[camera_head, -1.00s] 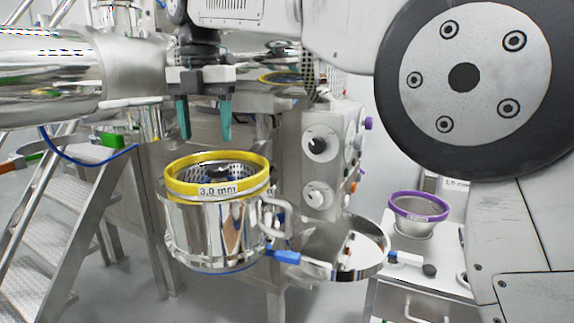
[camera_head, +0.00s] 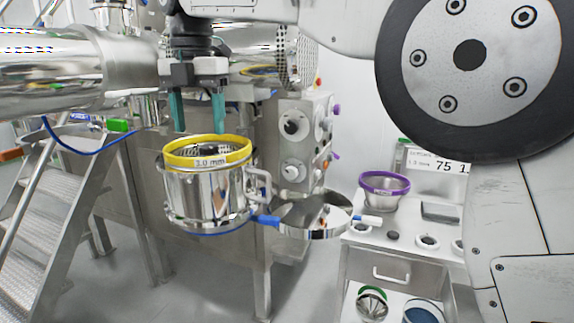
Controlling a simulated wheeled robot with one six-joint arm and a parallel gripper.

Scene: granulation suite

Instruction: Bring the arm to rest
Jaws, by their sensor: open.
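My gripper (camera_head: 199,128) hangs pointing down, with its two teal fingers apart and nothing between them. It is above the yellow-rimmed sieve (camera_head: 236,155) labelled 3.0 mm, with the fingertips close to the far rim in the picture; I cannot tell whether they touch it. The sieve sits in the top of a polished steel housing (camera_head: 205,200). My arm reaches across the top of the picture from the right.
A hinged round lid (camera_head: 318,217) stands open to the right of the housing. A control box with knobs (camera_head: 304,140) is behind it. A trolley (camera_head: 395,262) at right carries a purple-rimmed sieve (camera_head: 385,187). Metal stairs (camera_head: 55,225) stand at left.

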